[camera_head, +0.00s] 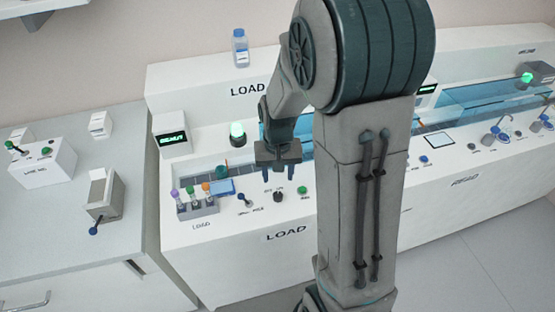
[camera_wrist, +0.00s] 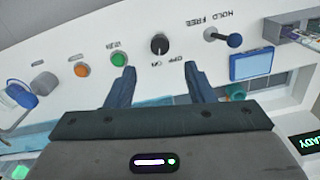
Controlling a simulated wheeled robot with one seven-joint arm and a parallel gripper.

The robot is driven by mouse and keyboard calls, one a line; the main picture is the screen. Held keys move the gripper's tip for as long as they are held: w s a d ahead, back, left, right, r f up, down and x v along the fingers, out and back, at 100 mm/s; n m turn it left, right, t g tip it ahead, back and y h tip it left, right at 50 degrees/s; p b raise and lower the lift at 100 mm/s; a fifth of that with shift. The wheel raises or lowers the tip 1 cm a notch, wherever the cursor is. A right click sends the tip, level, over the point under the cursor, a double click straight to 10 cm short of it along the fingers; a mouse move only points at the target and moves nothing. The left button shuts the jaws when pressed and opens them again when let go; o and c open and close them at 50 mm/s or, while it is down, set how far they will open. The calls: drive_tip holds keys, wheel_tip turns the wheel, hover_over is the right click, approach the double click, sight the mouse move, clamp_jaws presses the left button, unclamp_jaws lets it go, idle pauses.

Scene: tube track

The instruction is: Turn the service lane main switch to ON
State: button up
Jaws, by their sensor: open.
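A small black rotary knob (camera_head: 278,196) stands on the white LOAD panel, with OFF and ON lettering beside it. It also shows in the wrist view (camera_wrist: 160,44), just beyond the gap between my fingertips. I see no label that names it the service lane switch, and I cannot tell which mark it points to. My gripper (camera_head: 279,179) is open and empty, pointing down over the panel close to the knob. In the wrist view the two fingers (camera_wrist: 161,72) are spread wide to either side of the knob's line, and nothing is between them.
A green button (camera_wrist: 118,59) and an orange button (camera_wrist: 81,69) sit on one side of the knob. A blue-balled HOLD/FREE lever (camera_wrist: 233,40) sits on the other. A tube rack (camera_head: 198,207) stands at the panel's left. A labelled box (camera_head: 42,165) is on the left counter.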

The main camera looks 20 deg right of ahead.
drive_tip(key=shift+r, duration=2.6)
drive_tip(key=s+r+n+t, duration=0.2)
drive_tip(key=s+r, duration=0.6)
drive_tip(key=s, duration=0.6)
drive_tip(key=shift+r+t, duration=0.35)
drive_tip(key=shift+t, duration=0.15)
drive_tip(key=shift+a, duration=0.1)
